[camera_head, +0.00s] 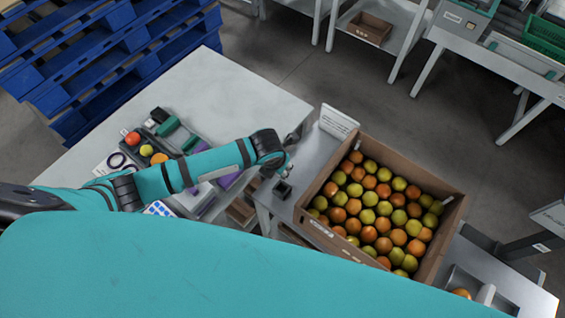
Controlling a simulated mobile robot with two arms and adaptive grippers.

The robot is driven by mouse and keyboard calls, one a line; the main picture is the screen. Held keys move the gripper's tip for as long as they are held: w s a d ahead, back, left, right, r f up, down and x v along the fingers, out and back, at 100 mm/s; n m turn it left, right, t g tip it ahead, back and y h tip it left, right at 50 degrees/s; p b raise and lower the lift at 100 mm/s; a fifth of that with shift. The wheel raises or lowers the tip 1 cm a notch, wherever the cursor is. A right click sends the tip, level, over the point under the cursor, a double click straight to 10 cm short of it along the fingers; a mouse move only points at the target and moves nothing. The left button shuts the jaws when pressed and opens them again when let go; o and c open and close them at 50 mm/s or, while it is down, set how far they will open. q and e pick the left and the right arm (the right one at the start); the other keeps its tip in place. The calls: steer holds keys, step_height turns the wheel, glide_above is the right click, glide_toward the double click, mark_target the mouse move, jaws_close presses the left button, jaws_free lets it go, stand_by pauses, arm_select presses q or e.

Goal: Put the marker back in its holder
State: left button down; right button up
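My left arm reaches in from the left over the pale table, and its wrist end points down beside the crate. My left gripper (285,169) shows only as a small grey part below the wrist; whether it is open or shut cannot be made out. A small dark square holder (282,189) stands on the grey bench just below it in the picture. I cannot make out a marker in this view; it may be hidden or too small to tell. My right gripper is not in view.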

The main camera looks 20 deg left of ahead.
arm_select(q)
steer(key=shift+w+d+r+m+g, duration=0.2)
steer(key=shift+m+g, duration=0.1)
steer(key=shift+g, duration=0.3)
steer(key=shift+w+d+r+m+g, duration=0.15)
steer(key=shift+m+g, duration=0.15)
steer(key=shift+g, duration=0.3)
steer(key=shift+r+y, duration=0.15)
steer(key=shift+y, duration=0.15)
steer(key=shift+s+g, duration=0.2)
steer(key=shift+g, duration=0.1)
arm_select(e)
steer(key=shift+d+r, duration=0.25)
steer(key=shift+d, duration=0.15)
arm_select(q)
steer(key=shift+f+b, duration=0.35)
steer(key=shift+f, duration=0.15)
step_height(320, 180, down, 4)
steer(key=b, duration=0.3)
steer(key=shift+r, duration=0.1)
steer(key=shift+d, duration=0.1)
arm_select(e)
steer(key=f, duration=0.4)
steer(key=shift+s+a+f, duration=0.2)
arm_select(q)
steer(key=shift+w+f, duration=0.1)
steer(key=shift+f, duration=0.1)
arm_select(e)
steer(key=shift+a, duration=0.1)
